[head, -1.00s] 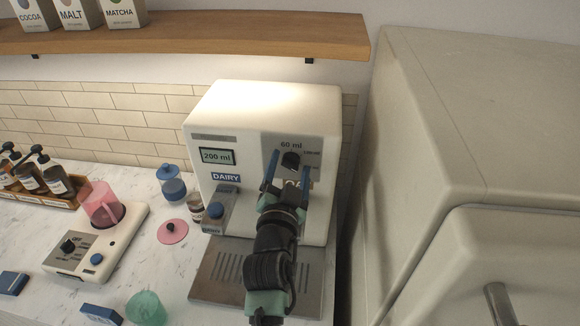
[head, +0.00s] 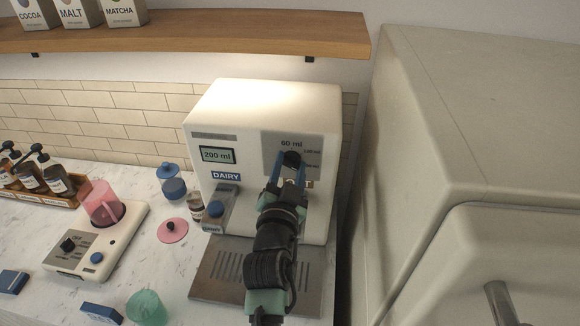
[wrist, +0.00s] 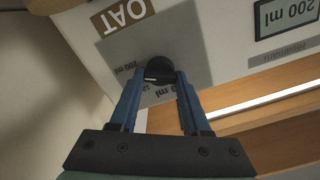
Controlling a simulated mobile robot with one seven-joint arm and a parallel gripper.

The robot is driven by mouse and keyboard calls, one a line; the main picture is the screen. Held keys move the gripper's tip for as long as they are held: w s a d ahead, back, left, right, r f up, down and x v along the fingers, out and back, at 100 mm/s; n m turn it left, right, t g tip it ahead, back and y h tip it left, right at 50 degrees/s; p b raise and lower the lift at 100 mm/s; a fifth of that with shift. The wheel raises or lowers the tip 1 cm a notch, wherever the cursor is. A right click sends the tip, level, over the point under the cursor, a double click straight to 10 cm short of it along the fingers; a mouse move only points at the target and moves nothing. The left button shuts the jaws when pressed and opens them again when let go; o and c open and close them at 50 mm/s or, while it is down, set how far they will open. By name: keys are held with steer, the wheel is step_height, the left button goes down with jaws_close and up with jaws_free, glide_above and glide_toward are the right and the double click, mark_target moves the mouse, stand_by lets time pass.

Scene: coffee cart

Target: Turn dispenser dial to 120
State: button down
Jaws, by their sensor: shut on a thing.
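The white dispenser (head: 265,105) stands on the counter with a grey dial plate on its front right. Its black dial (head: 291,158) sits below a "60 ml" label, with smaller ml labels to its right. My gripper (head: 290,165) reaches up to the dial, its blue fingers closed on it from both sides. In the wrist view the black dial (wrist: 159,71) is between the fingertips, with a light pointer mark on its face. The fingers hide part of the printed scale. The display (head: 217,155) reads "200 ml".
A large pale cabinet (head: 470,130) stands close on the right. A blender base with a pink jug (head: 103,208) and a green cup (head: 146,305) are to the left.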

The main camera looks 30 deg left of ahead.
steer(key=n, duration=0.5)
steer(key=shift+a+b, duration=0.1)
steer(key=shift+b, duration=0.25)
steer(key=n, duration=0.6)
steer(key=shift+s, duration=0.1)
stand_by(0.4)
steer(key=shift+c, duration=1.9)
jaws_free()
steer(key=b+v, duration=0.2)
steer(key=v, duration=1.1)
steer(key=shift+b, duration=0.4)
